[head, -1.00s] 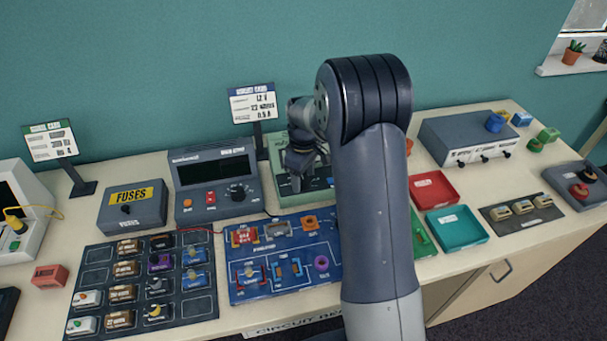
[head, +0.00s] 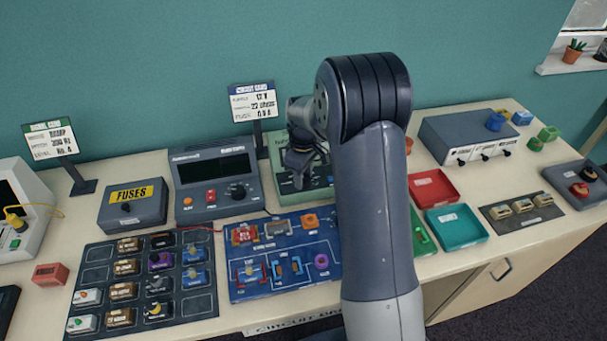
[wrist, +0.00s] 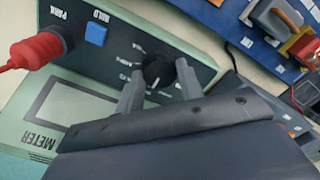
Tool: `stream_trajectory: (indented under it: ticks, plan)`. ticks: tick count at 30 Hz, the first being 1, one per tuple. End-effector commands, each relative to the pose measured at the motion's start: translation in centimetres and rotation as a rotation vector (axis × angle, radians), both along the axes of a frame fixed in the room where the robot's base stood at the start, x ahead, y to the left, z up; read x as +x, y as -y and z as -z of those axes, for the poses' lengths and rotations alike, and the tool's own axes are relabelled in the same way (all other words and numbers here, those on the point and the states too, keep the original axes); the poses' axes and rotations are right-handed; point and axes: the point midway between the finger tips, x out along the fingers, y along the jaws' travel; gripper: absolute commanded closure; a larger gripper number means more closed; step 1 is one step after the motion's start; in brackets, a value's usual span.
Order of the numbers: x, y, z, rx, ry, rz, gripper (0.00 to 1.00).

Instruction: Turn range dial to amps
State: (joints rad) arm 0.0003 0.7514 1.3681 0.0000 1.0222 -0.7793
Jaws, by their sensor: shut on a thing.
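The range dial (wrist: 158,70) is a black round knob on the pale green meter (wrist: 97,75), with small white labels around it. My gripper (wrist: 161,80) is shut on the dial, with one finger on each side of it. The dial's pointer and most of the labels are too small or covered to read. In the head view, my gripper (head: 297,180) reaches down over the meter (head: 277,148) at the back of the table. My arm hides the meter's right part there.
A red plug (wrist: 40,50) and a blue button (wrist: 96,34) sit on the meter beside the dial. The blue circuit board (head: 290,292) lies in front of the meter. The bench meter with a dark screen (head: 208,204) stands to the left. Red (head: 433,174) and teal (head: 457,238) trays lie right.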

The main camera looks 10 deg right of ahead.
Motion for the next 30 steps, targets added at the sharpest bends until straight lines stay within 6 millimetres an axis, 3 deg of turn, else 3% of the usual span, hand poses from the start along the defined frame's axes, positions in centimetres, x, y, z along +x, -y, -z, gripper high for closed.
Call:
stream_trajectory:
  ticks: [11, 30]
  plan:
    - [0.06, 0.0, 0.04, 0.001, 0.002, 0.162, 0.87]
    - [0.06, 0.0, 0.01, 0.0, 0.002, 0.757, 0.87]
